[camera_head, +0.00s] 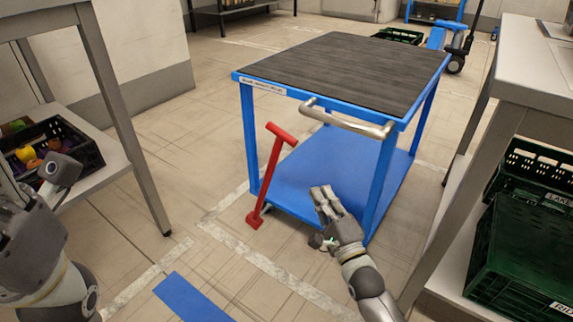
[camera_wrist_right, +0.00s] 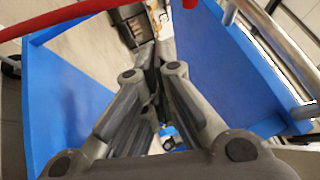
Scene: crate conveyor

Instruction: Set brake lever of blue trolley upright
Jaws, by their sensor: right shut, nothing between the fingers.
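The blue trolley (camera_head: 310,178) stands mid-view, with a dark top and a metal push handle (camera_head: 347,121). Its red brake lever (camera_head: 270,168) is at the near left corner. The lever stands up from a low foot pedal, its T-shaped top leaning a little right. My right gripper (camera_head: 322,194) is shut and empty by the trolley's near edge, right of the lever and apart from it. In the right wrist view, its closed fingers (camera_wrist_right: 157,75) show, with a red bar (camera_wrist_right: 70,18) across the upper left. My left gripper (camera_head: 30,235) is partly visible at the left edge; its fingertips are unclear.
A black crate (camera_head: 85,150) with colourful contents sits on a left-hand shelf. Green crates (camera_head: 522,262) stand stacked under the right-hand bench (camera_head: 535,75). A blue floor strip (camera_head: 190,300) lies in front. The floor left of the lever is clear.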

